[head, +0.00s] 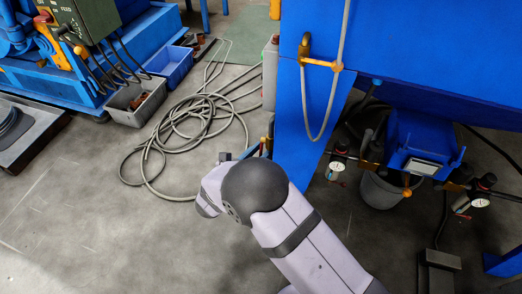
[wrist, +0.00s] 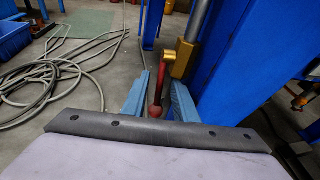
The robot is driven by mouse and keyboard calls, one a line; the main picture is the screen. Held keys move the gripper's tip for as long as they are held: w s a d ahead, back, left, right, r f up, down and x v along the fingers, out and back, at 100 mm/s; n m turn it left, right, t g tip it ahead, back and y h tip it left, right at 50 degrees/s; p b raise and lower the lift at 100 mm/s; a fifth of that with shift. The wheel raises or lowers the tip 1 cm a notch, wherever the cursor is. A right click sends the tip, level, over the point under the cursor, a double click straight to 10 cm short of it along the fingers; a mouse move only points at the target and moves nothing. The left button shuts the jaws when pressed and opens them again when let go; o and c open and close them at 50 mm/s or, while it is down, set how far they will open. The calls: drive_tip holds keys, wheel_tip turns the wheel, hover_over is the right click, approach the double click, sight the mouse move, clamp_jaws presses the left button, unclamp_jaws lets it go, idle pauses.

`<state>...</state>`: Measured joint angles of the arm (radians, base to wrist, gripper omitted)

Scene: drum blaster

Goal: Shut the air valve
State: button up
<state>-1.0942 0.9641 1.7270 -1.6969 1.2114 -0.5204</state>
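A red valve lever (wrist: 158,88) with a brass-coloured top stands beside a brass fitting (wrist: 182,58) in the wrist view. My gripper (wrist: 159,90) has its two blue fingers spread to either side of the lever, with a visible gap on each side. In the head view my gripper (head: 246,153) is beside the lower part of the blue machine, partly hidden by my wrist. Whether the valve is open or shut, I cannot tell.
A blue machine panel (head: 420,45) stands close on the right, with a hanging hose (head: 305,95). Coiled grey hose (head: 190,125) lies on the floor to the left. Gauges (head: 336,168) and a bucket (head: 382,188) are under the machine. The front left floor is clear.

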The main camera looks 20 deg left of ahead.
drive_tip(key=p+v, duration=0.3)
drive_tip(key=v, duration=0.4)
drive_tip(key=shift+s, duration=0.15)
drive_tip(key=shift+r, duration=0.1)
